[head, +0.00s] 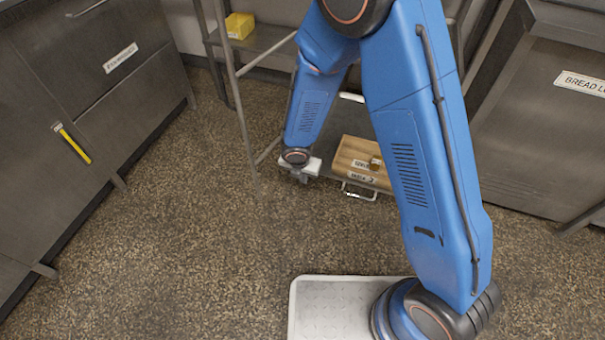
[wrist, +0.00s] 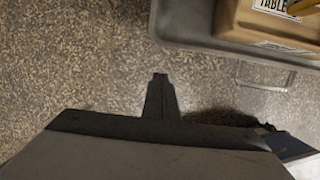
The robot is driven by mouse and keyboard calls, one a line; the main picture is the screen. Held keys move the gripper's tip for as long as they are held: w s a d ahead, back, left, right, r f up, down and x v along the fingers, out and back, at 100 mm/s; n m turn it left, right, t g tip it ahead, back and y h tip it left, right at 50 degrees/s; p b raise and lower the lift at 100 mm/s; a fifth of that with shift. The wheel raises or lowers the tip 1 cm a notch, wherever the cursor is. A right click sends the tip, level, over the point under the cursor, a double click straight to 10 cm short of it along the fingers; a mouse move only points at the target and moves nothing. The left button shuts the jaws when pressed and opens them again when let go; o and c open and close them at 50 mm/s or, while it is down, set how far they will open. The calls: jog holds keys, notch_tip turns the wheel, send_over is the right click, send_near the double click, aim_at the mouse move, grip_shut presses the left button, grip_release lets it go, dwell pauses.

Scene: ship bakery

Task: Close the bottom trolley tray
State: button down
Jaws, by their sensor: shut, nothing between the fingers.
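The bottom trolley tray (head: 332,187) is a grey tray low in the trolley, sticking out toward me, with a metal loop handle (head: 359,192) on its front edge. A wooden box (head: 350,152) with white labels sits in it. In the wrist view the tray's rim (wrist: 190,38) is at the upper right, and the handle (wrist: 265,78) hangs beside it. My gripper (head: 301,176) is left of the tray's front corner, low over the floor. Its fingers (wrist: 160,82) are shut and empty, apart from the handle. My arm hides part of the trolley.
The trolley frame (head: 236,95) has thin metal posts, and a yellow item (head: 239,25) lies on a higher shelf. Metal cabinets stand at left (head: 130,80) and right (head: 545,120). The speckled floor (head: 190,240) in front is clear.

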jog(key=shift+w+d+f, duration=0.25)
jog(key=shift+w, duration=0.45)
jog(key=shift+w+d+f, duration=0.2)
jog(key=shift+w, duration=0.5)
jog(key=shift+w+d+f, duration=0.25)
jog(key=shift+w, duration=0.45)
jog(key=shift+w, duration=0.1)
